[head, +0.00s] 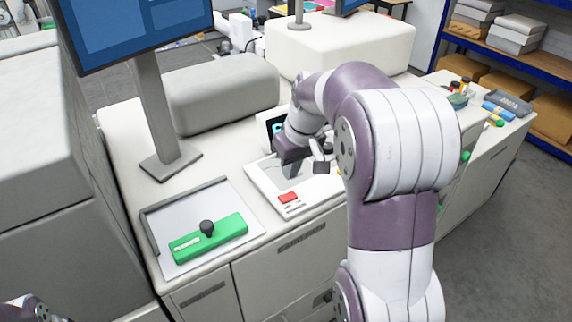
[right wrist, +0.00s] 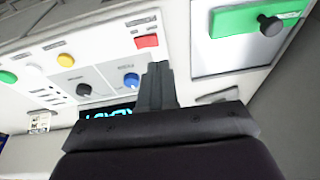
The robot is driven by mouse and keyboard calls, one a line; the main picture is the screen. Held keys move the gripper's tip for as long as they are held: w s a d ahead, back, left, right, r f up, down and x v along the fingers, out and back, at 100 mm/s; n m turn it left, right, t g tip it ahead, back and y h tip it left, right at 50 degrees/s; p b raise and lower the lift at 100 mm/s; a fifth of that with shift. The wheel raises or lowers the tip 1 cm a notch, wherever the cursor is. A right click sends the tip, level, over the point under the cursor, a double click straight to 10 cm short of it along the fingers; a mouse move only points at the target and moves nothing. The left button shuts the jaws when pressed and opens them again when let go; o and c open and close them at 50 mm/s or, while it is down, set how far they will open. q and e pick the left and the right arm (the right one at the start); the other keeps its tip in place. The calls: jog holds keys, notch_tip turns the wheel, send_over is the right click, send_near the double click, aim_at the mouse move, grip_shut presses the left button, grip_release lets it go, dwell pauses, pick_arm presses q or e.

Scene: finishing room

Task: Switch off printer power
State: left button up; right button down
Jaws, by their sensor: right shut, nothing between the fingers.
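The printer's control panel (head: 262,186) is a pale slab on the white counter. In the right wrist view it has a red button (right wrist: 147,41), a yellow button (right wrist: 65,60), a green button (right wrist: 7,76), a black knob (right wrist: 83,89) and a blue knob (right wrist: 131,80). A dark display with cyan digits (right wrist: 108,113) lies partly behind my gripper. I cannot tell which control is the power switch. My right gripper (head: 290,168) is over the panel, shut and empty; its fingers (right wrist: 157,84) show beside the blue knob. Contact cannot be judged. My left gripper is out of view.
A green bar with a black knob (head: 208,236) lies in a tray (head: 190,258) left of the panel. A monitor stand (head: 160,115) rises behind the tray. A grey rounded block (head: 222,92) stands behind the panel. Small coloured items (head: 495,113) lie on the right counter.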

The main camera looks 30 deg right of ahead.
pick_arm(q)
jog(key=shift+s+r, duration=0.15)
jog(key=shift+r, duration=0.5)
pick_arm(e)
jog(key=d+r, duration=0.1)
jog(key=w+d+r, duration=0.1)
jog(key=r, duration=0.1)
jog(key=shift+d+r, duration=0.15)
jog(key=shift+r, duration=0.1)
jog(key=b, duration=0.4)
send_near(283, 196)
jog(key=p+x, duration=0.2)
jog(key=x, duration=0.3)
jog(key=shift+w+f+p, duration=0.1)
jog(key=shift+f+p, duration=0.05)
jog(key=shift+p, duration=0.2)
jog(key=shift+f, duration=0.35)
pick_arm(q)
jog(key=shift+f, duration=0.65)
